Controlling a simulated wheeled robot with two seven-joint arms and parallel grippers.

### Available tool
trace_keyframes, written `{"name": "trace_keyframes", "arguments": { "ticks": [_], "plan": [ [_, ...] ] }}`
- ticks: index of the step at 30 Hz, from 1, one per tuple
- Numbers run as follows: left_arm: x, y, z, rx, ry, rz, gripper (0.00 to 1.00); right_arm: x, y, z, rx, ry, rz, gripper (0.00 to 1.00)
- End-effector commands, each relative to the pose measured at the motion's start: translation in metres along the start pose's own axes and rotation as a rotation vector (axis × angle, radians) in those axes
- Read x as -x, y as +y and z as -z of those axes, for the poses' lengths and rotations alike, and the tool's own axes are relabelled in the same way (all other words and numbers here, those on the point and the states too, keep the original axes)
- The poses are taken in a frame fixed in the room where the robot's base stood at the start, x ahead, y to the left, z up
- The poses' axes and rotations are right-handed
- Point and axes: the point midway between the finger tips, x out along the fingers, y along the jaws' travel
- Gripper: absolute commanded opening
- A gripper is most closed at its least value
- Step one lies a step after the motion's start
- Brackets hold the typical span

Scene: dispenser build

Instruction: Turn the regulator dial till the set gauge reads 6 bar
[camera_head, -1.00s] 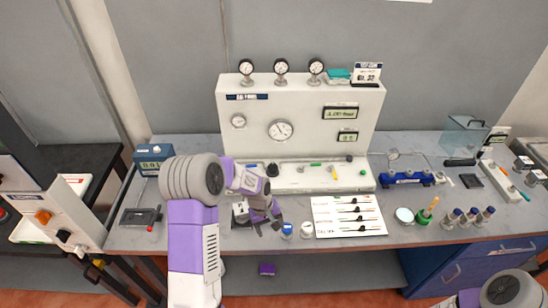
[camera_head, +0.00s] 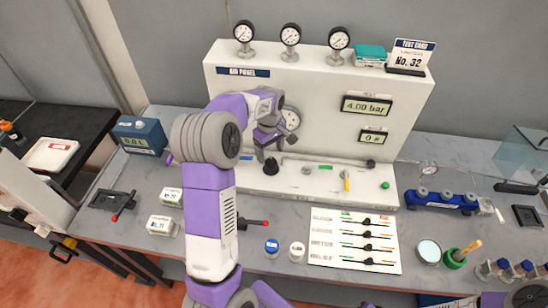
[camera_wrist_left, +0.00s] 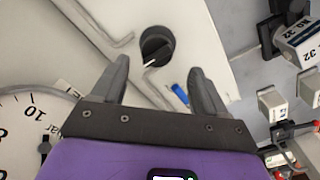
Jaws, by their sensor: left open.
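The black regulator dial (camera_head: 270,167) stands on the ledge at the foot of the white air panel (camera_head: 330,75). In the left wrist view the dial (camera_wrist_left: 157,45) has a pale pointer line and sits just beyond the fingertips, roughly centred between them. My left gripper (camera_head: 274,146) is open and empty, just above the dial and apart from it. A digital readout (camera_head: 367,106) on the panel shows 4.00 bar. A large round gauge (camera_head: 291,118) is partly hidden by my left gripper; its face (camera_wrist_left: 28,125) is cut off in the wrist view. My right gripper is not in view.
Three small gauges (camera_head: 290,36) stand on top of the panel. A white card with black pieces (camera_head: 354,213), a blue-topped jar (camera_head: 272,246) and a white-topped jar (camera_head: 297,250) stand in front.

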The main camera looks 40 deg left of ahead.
Motion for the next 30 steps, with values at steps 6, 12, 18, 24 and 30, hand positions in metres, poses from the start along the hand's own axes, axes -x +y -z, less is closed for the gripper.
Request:
{"name": "trace_keyframes", "arguments": {
  "ticks": [6,12,18,24,30],
  "plan": [
    [-0.037,0.000,0.000,-0.002,-0.001,0.003,0.73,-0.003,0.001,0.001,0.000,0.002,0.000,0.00],
    [-0.051,0.000,-0.001,-0.003,-0.001,0.001,0.73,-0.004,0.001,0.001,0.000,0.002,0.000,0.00],
    [-0.051,0.000,-0.001,-0.003,-0.001,0.000,0.73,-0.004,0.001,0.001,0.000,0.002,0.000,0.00],
    [-0.051,0.000,-0.001,-0.003,-0.001,0.000,0.52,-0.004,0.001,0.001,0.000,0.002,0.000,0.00],
    [-0.051,0.000,-0.001,-0.003,-0.001,0.000,0.21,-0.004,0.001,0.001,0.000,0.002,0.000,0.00]
  ]
}}
